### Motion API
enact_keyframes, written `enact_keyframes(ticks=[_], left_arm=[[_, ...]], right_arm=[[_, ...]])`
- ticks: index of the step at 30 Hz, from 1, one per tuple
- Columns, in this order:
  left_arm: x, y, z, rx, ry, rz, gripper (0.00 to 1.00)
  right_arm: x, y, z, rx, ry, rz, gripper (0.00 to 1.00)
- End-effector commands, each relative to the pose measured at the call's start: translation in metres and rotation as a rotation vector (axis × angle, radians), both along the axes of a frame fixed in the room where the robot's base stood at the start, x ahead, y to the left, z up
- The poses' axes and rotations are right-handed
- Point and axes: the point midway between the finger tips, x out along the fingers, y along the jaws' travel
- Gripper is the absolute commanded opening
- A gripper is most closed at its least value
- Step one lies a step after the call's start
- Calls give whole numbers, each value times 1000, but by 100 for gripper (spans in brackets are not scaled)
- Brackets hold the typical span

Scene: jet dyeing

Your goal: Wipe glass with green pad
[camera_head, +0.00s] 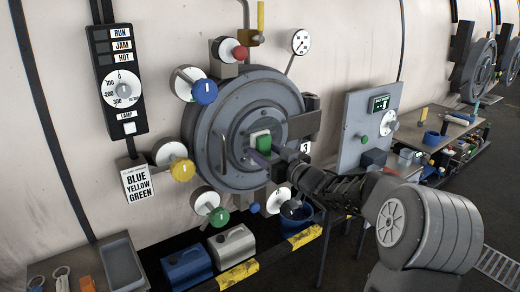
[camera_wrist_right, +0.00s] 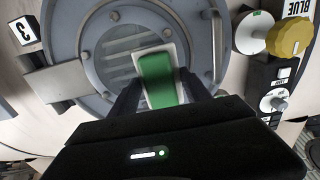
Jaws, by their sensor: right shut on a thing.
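The green pad (camera_head: 263,143) with a pale edge is between the fingertips of my right gripper (camera_head: 268,155), in front of the round grey door. My right gripper is shut on it. The pad also shows in the right wrist view (camera_wrist_right: 158,78), over the slatted round glass (camera_wrist_right: 130,55) at the door's centre. In the head view the pad and gripper cover much of the glass (camera_head: 248,130). I cannot tell whether the pad touches the glass. My left gripper is not in view.
Around the door (camera_head: 205,125) are a blue knob (camera_head: 205,92), a yellow knob (camera_head: 183,170), a green knob (camera_head: 219,216) and a red knob (camera_head: 239,53). Blue and grey canisters (camera_head: 232,245) stand below. A grey control box (camera_head: 362,125) is at right.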

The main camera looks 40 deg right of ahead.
Motion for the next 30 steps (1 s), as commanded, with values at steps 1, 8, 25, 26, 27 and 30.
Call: enact_keyframes(ticks=[1,8,25,26,27,30], left_arm=[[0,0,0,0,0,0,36],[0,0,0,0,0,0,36],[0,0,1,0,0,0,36],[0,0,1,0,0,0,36],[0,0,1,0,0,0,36],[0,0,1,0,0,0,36]], right_arm=[[-4,0,1,0,-1,-1,23],[-9,0,0,0,-1,0,23],[-36,0,1,0,-2,-1,23],[-37,1,1,0,-2,-1,23],[-38,1,1,0,-1,0,23],[-39,1,0,0,-1,0,23]])
